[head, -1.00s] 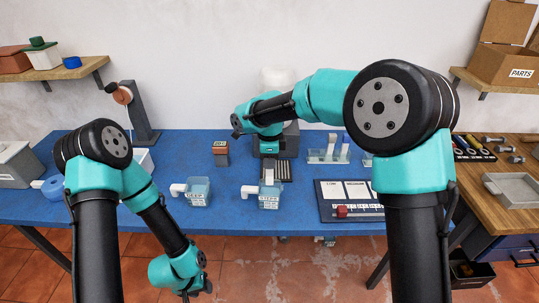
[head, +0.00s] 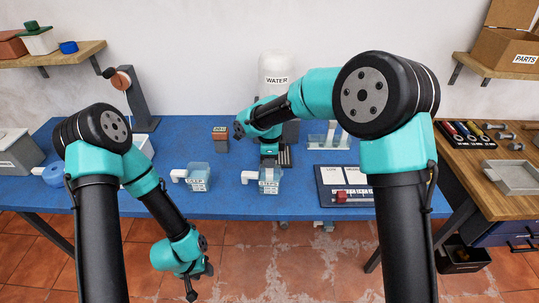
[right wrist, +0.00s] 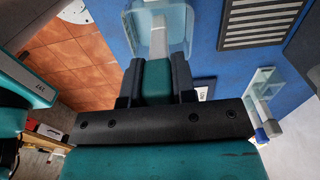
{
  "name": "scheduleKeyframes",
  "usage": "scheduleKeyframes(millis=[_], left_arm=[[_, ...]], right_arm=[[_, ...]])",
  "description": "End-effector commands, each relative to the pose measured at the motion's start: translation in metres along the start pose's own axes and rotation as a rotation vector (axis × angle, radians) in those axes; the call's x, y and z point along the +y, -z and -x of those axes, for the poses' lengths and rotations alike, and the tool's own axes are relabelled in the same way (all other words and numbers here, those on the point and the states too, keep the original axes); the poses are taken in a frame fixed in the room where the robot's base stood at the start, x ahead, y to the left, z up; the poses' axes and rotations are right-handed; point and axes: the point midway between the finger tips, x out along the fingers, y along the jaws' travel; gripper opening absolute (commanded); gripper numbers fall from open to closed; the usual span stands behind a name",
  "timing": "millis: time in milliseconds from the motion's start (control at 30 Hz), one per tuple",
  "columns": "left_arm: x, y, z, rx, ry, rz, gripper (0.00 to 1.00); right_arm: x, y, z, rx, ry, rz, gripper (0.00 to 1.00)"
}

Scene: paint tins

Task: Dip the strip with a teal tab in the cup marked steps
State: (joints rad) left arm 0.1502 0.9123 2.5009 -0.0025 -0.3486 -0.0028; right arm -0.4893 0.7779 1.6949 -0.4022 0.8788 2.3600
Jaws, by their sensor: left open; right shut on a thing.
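My right gripper (head: 269,163) points down just above the clear cup marked STEPS (head: 269,186). In the right wrist view its fingers (right wrist: 154,80) are shut on the teal tab (right wrist: 156,82) of a white strip (right wrist: 158,38). The strip's white end reaches within the outline of the clear cup (right wrist: 180,20); how deep it sits is hard to tell. A second clear cup (head: 198,181), its label hard to read, stands to the left. My left gripper (head: 191,292) is open and empty, hanging low in front of the table.
A clear rack with white strips (head: 328,142) stands at the back right. A framed chart (head: 345,183) lies right of the STEPS cup. A small orange-topped box (head: 220,139) and a WATER tank (head: 277,70) stand behind. The blue table (head: 232,195) is clear between the cups.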

Motion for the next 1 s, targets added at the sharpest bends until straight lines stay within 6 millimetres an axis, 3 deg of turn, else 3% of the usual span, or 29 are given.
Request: scheduleKeyframes(millis=[500,1000], left_arm=[[0.000,0.000,0.000,0.000,0.000,0.000,0.43],[0.000,0.000,0.000,0.000,0.000,0.000,0.43]], right_arm=[[0.000,0.000,-0.029,0.001,-0.002,0.000,0.02],[0.000,0.000,-0.031,0.000,0.000,0.000,0.02]])
